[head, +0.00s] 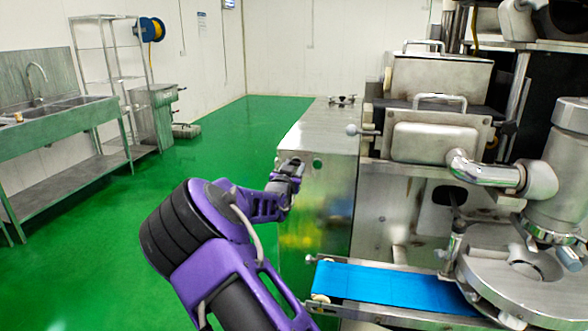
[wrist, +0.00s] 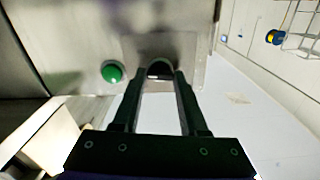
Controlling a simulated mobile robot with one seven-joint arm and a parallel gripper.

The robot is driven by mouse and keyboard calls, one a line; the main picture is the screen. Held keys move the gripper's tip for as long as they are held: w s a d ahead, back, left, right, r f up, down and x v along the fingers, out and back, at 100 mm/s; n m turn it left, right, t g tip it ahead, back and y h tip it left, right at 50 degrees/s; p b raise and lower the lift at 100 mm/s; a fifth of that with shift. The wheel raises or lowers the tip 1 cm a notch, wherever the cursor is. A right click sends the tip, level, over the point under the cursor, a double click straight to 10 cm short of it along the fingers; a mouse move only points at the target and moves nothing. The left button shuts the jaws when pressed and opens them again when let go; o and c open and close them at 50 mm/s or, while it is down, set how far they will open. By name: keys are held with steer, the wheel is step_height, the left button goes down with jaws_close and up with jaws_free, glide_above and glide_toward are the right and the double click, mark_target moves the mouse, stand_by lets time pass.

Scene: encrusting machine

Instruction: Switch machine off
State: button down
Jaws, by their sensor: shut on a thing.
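The machine (head: 335,190) is a large stainless steel unit with a box-like steel cabinet on its left side. My gripper (head: 292,170) is at the left part of this cabinet's front face. In the wrist view my gripper (wrist: 158,76) has its two dark fingers on either side of a small dark rounded knob (wrist: 160,66), shut on it. The knob sits on a square plate, and its exact setting cannot be told. A green button (wrist: 112,71) is beside it, apart from the fingers; it also shows in the head view (head: 317,163).
A blue conveyor belt (head: 385,286) juts out low in front of the machine. A steel pipe and round turntable (head: 515,280) stand at the right. A sink bench (head: 60,120) and wire shelf (head: 105,60) are at the left. Green floor between is clear.

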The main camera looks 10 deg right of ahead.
steer(key=n, duration=0.4)
steer(key=shift+n, duration=2.8)
steer(key=shift+c, duration=2.2)
jaws_free()
steer(key=shift+a, duration=0.1)
steer(key=p+v, duration=0.1)
steer(key=v, duration=1.6)
steer(key=shift+s, duration=0.2)
